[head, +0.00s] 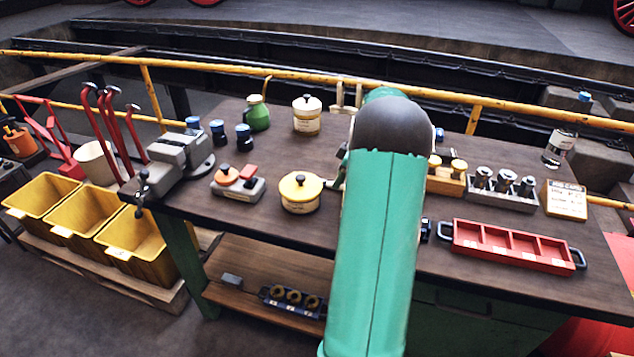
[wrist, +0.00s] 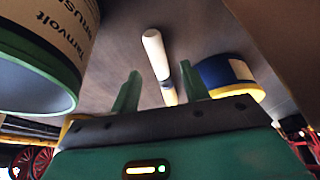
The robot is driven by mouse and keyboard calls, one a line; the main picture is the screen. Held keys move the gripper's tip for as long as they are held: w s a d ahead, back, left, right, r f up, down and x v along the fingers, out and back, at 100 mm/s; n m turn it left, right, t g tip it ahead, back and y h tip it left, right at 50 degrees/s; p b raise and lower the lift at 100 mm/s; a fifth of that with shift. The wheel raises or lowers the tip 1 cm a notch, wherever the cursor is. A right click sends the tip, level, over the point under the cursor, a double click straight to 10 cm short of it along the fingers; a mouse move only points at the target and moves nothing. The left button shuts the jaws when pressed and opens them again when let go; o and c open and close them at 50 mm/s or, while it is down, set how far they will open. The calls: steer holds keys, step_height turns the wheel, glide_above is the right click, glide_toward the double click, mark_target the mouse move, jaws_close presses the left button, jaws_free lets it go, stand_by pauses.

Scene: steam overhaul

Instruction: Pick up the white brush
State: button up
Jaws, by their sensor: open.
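The white brush shows in the wrist view as a pale rod (wrist: 156,55) with a tan lower part, against the dark brown bench top. My gripper (wrist: 160,88) is open, with one green finger on each side of the rod's line. The rod's lower end lies between the fingers in the picture, close to the right finger. I cannot tell whether they touch or how far apart they are in depth. In the head view my green arm covers the middle of the bench, and I cannot make out the gripper or the brush there.
In the wrist view a large labelled tin (wrist: 40,50) stands close on the left and a blue-and-yellow tin (wrist: 228,76) on the right. On the bench (head: 265,245) are a yellow-lidded pot (head: 300,193), a vise (head: 180,155) and a red tray (head: 510,247). A yellow rail runs behind.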

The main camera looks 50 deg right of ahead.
steer(key=x, duration=0.2)
steer(key=shift+w+f, duration=0.1)
steer(key=shift+f, duration=0.25)
steer(key=shift+c, duration=0.3)
